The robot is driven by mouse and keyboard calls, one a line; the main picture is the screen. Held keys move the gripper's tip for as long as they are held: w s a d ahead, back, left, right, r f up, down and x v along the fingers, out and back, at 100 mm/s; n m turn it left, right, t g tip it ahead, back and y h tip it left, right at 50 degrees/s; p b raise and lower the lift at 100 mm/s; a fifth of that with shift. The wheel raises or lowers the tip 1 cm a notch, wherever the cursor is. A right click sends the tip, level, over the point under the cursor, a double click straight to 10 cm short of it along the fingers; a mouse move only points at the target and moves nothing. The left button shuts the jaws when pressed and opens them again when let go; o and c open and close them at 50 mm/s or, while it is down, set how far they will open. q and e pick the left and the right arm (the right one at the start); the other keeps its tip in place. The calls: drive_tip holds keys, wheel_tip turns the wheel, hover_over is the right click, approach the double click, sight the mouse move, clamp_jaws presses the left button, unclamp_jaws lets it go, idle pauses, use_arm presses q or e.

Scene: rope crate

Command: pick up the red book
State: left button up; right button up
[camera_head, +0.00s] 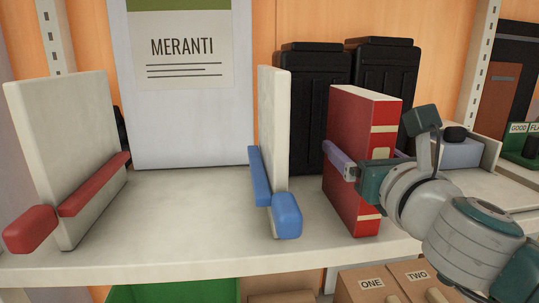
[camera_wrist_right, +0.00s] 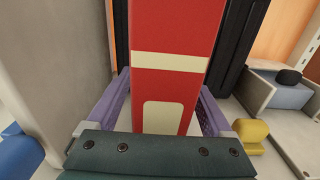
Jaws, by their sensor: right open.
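The red book (camera_head: 352,150) stands upright on the shelf, its spine with cream bands facing right and front in the head view. In the right wrist view the book's red spine (camera_wrist_right: 178,88) fills the middle. My right gripper (camera_head: 370,158) is open around the book, one purple finger on each side of it. In the wrist view the fingers of the right gripper (camera_wrist_right: 165,105) flank the spine, and I cannot tell whether they touch it. My left gripper is not in view.
A white divider with a blue clip (camera_head: 272,140) stands left of the book, and one with a red clip (camera_head: 70,150) farther left. Black canisters (camera_head: 385,90) stand behind. The MERANTI board (camera_head: 190,120) is at the back. The shelf (camera_head: 190,225) is clear between the dividers.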

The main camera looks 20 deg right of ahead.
clamp_jaws()
idle(0.8)
drive_tip(key=shift+w, duration=0.1)
